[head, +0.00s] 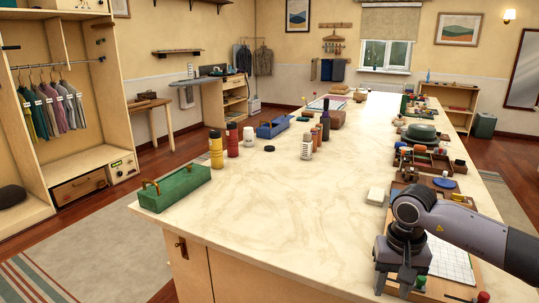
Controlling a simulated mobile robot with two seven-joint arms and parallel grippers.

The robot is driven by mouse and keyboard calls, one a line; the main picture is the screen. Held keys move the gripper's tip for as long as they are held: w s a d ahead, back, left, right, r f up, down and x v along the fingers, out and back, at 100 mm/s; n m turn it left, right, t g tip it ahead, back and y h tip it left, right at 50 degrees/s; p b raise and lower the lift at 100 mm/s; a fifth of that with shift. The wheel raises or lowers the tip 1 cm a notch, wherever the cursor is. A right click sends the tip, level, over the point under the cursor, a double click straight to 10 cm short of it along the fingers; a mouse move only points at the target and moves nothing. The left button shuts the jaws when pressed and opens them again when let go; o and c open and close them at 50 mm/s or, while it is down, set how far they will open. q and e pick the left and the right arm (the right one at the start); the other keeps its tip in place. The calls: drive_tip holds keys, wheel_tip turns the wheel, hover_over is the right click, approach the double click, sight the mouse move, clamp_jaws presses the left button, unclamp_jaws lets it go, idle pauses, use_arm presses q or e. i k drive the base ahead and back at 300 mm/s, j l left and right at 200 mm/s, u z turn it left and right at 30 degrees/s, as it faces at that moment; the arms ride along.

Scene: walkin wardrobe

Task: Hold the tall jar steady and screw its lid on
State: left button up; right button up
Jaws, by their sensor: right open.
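Several tall containers stand upright on the pale counter (290,210), left of its middle. They include a yellow one (216,152) with a dark top and a red one (232,141) with a dark top; I cannot tell which is the tall jar. A small dark disc (269,148) lies flat on the counter to their right and may be a lid. My right gripper (394,284) is open and empty, pointing down over the front right of the counter, far from the containers. My left gripper is not in view.
A white block (376,196), trays and small items crowd the right side. The counter's front middle is clear.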

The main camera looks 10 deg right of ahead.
sight(248, 133)
drive_tip(key=i+j+z, duration=0.2)
drive_tip(key=j, duration=0.2)
drive_tip(key=i+j+z, duration=0.45)
drive_tip(key=j, duration=0.4)
drive_tip(key=i+j+z, duration=0.25)
drive_tip(key=j, duration=0.25)
drive_tip(key=j+z, duration=0.2)
drive_tip(key=j, duration=0.3)
drive_tip(key=i+j+z, duration=0.25)
drive_tip(key=j, duration=0.25)
drive_tip(key=k+j+z, duration=0.2)
drive_tip(key=j, duration=0.35)
drive_tip(key=i+j+z, duration=0.15)
drive_tip(key=j+z, duration=0.2)
drive_tip(key=j, duration=0.75)
drive_tip(key=j+z, duration=0.35)
drive_tip(key=j, duration=0.75)
drive_tip(key=i, duration=0.05)
